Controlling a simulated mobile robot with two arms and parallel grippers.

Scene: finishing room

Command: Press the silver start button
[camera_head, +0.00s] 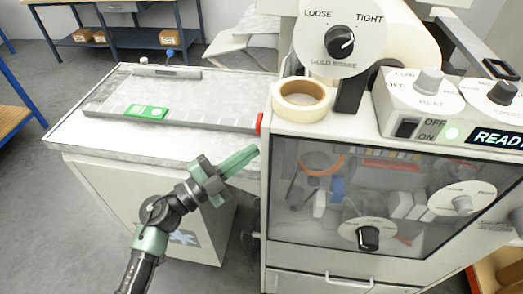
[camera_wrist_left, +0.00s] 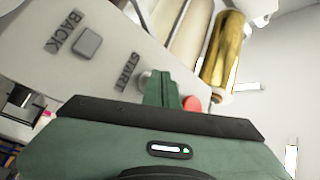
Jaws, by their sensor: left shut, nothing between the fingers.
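The silver start button (camera_wrist_left: 146,79) shows in the left wrist view beside the START label (camera_wrist_left: 127,73). It is partly hidden behind my left gripper's fingers. I cannot see the button in the head view. My left gripper (camera_head: 254,153) is shut and empty, with its green fingers pointing at the side of the machine (camera_head: 330,275). In the left wrist view the shut fingers (camera_wrist_left: 160,75) lie just right of the button. I cannot tell whether they touch it. My right gripper is not in view.
A red button (camera_wrist_left: 192,104) is right of the fingers, and a grey square button (camera_wrist_left: 87,43) sits by the BACK label. A gold roll (camera_wrist_left: 222,50) is above. A tape roll (camera_head: 301,98) lies on top.

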